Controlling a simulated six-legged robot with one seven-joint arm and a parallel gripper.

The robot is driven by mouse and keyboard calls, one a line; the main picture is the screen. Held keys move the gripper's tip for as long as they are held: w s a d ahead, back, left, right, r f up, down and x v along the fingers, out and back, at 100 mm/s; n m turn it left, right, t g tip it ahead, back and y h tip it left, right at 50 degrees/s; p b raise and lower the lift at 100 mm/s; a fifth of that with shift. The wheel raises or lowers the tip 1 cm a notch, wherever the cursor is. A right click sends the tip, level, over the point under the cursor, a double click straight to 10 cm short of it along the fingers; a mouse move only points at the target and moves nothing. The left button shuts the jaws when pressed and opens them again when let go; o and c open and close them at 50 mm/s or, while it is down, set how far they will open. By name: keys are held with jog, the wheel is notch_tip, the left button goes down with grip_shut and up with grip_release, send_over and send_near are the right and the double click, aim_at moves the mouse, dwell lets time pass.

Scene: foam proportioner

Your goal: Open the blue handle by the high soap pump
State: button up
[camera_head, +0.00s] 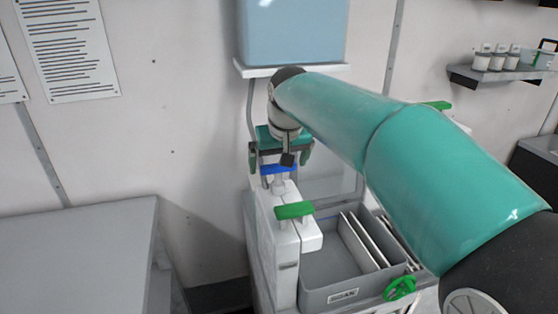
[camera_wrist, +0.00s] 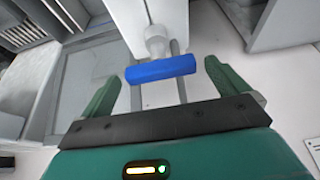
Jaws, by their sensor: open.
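The blue handle (camera_head: 280,169) is a short bar on a pale stem, below and behind my gripper (camera_head: 280,153) in the head view. In the wrist view the blue handle (camera_wrist: 160,69) lies crosswise between the two green fingers of my gripper (camera_wrist: 163,85). The gripper is open, with a finger to each side of the bar. I see no clear contact. A white fitting (camera_wrist: 157,42) joins the handle's middle. In the head view, part of the handle and its stem is hidden by my gripper.
A green handle (camera_head: 295,210) sits on the white pump body (camera_head: 285,240) in front. A grey bin (camera_head: 345,296) with upright panels stands to its right, beside a green wheel (camera_head: 399,288). A blue tank (camera_head: 291,30) on a shelf is above my arm. A grey cabinet (camera_head: 75,245) stands left.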

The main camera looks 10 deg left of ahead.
jog(key=shift+s, duration=0.1)
jog(key=c, duration=1)
jog(key=shift+r+n, duration=0.1)
jog(key=shift+n, duration=0.2)
jog(key=n, duration=0.1)
jog(key=n+g+y, duration=0.1)
jog(key=n, duration=0.1)
jog(key=shift+w+d, duration=0.15)
jog(key=shift+w, duration=0.05)
jog(key=n+g+y, duration=0.1)
jog(key=n, duration=0.3)
jog(key=shift+w+n, duration=0.1)
jog(key=shift+n, duration=0.3)
jog(key=n+g, duration=0.1)
jog(key=n, duration=0.1)
jog(key=n+g, duration=0.1)
jog(key=n, duration=0.1)
jog(key=shift+w+n+y, duration=0.1)
jog(key=shift+n+y, duration=0.2)
jog(key=n+g, duration=0.2)
jog(key=n, duration=0.2)
jog(key=shift+w+n, duration=0.1)
jog(key=shift+n, duration=0.3)
